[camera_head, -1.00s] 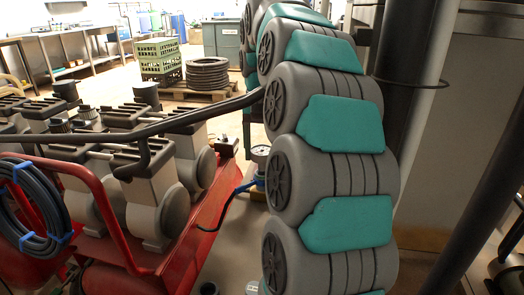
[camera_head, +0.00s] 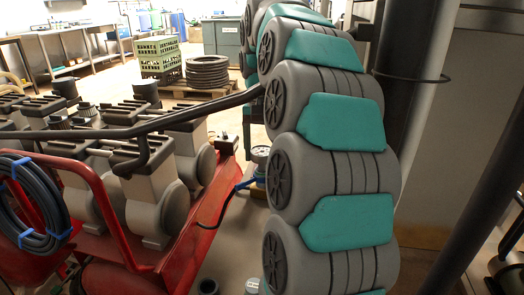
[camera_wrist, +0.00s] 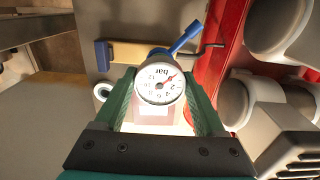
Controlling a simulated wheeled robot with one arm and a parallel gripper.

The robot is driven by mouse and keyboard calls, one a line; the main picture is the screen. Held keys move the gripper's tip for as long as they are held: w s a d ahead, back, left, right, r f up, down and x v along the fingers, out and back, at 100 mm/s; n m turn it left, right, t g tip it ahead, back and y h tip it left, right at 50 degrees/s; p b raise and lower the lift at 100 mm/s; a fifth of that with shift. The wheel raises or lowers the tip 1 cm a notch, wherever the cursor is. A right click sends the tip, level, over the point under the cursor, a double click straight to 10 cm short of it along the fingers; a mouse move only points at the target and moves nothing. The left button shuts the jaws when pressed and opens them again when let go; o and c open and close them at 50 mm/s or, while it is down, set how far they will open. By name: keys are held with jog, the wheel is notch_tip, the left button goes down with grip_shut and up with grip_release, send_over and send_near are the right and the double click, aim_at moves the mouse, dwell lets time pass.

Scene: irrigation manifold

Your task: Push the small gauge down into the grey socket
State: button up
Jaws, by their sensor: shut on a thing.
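The small gauge (camera_wrist: 160,84) has a round white dial marked "bar" and shows between my gripper's green fingers in the wrist view. My gripper (camera_wrist: 161,100) is shut on it. In the head view a gauge (camera_head: 261,153) shows beside my arm, above blue fittings; my arm hides most of my gripper there. No grey socket is clearly seen under the gauge, and the gauge and fingers hide that spot. A pale ring with a dark hole (camera_wrist: 103,91) lies left of the fingers; I cannot tell whether it is the socket.
The red frame (camera_head: 213,215) with grey pumps stands left in the head view. A black pipe (camera_head: 190,120) crosses in front of them.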

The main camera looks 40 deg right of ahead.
jog(key=shift+f, duration=0.3)
dwell(0.4)
jog(key=shift+f, duration=0.3)
jog(key=shift+f+b, duration=0.65)
jog(key=shift+f, duration=0.15)
dwell(1.1)
jog(key=o, duration=1.3)
jog(key=shift+o, duration=0.2)
jog(key=shift+r, duration=0.1)
jog(key=shift+r+p, duration=1.75)
jog(key=shift+r, duration=1.65)
